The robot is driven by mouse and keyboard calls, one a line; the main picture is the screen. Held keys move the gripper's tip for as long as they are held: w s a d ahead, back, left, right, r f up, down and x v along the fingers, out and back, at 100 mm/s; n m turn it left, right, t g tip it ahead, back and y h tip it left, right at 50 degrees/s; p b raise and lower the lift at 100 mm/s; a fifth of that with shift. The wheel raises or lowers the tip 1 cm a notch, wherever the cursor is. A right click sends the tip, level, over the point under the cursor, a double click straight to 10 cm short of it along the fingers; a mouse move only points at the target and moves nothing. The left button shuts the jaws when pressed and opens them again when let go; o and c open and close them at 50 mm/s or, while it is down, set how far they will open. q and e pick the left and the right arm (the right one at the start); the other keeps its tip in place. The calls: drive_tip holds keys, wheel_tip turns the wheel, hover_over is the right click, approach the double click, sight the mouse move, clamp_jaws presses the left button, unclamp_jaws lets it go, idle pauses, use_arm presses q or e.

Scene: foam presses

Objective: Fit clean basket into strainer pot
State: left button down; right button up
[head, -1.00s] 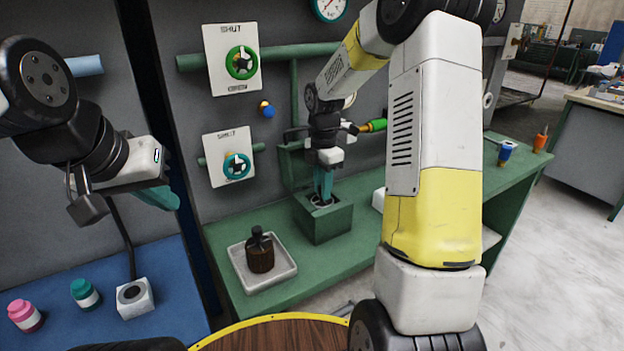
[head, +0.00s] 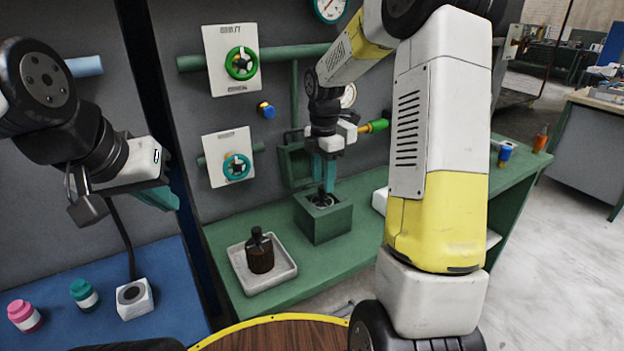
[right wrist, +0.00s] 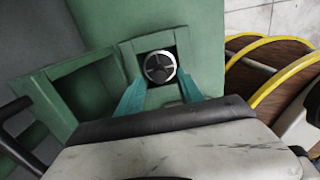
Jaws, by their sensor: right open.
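The green strainer pot (head: 323,228) stands on the green bench, its top open. A round basket with a dark spoked top, likely the clean one, sits inside the pot's opening in the right wrist view (right wrist: 160,67); its dark knob shows in the head view (head: 322,198). The basket's lower part is hidden. My right gripper (head: 326,183) is open just above the pot, its teal fingers apart on either side of the basket's top. My left gripper (head: 158,197) hangs over the blue bench.
The pot's green hinged lid (right wrist: 85,90) stands open behind it. Green pipes and valve handles (head: 242,63) are on the wall. A pink jar (head: 24,316), a teal jar (head: 85,293) and a white block (head: 135,298) stand on the blue bench. Free bench lies between tray and pot.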

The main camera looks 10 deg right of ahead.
wheel_tip(320, 180, up, 9)
drive_tip(key=s+a+r+m+t+y, duration=0.1)
drive_tip(key=s+r+m+t, duration=0.1)
drive_tip(key=s+m, duration=0.8)
drive_tip(key=s+a+r+m+t+y, duration=0.1)
drive_tip(key=s+r+m+t, duration=0.2)
drive_tip(key=s+m, duration=0.8)
drive_tip(key=s+t, duration=0.1)
drive_tip(key=s, duration=0.2)
drive_tip(key=shift+s, duration=0.15)
drive_tip(key=shift+a+r, duration=0.1)
